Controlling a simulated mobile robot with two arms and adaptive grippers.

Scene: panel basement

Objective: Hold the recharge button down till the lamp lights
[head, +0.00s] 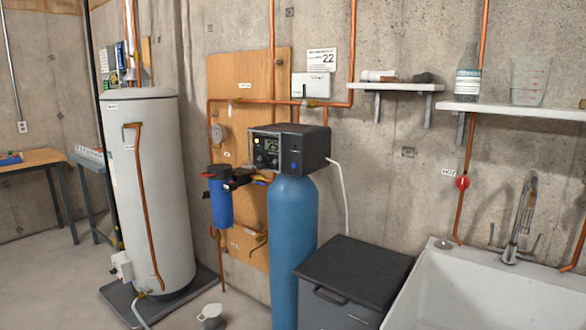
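The dark control head (312,148) sits on top of the tall blue tank (291,250) in the middle of the head view. Its front face has a small display (271,146), a yellow round spot (257,141) at upper left and a blue round button (294,165) at right. Other small dark controls sit below the display. The labels are too small to read, so I cannot tell which one is the recharge button. I cannot tell whether the yellow spot is the lamp or whether it is lit. Neither of my grippers is in view.
A blue filter housing (221,200) hangs left of the tank, and a white water heater (150,200) stands farther left. A dark lidded bin (350,275) stands right of the tank, beside a white sink (480,290). A small white container (211,316) is on the floor.

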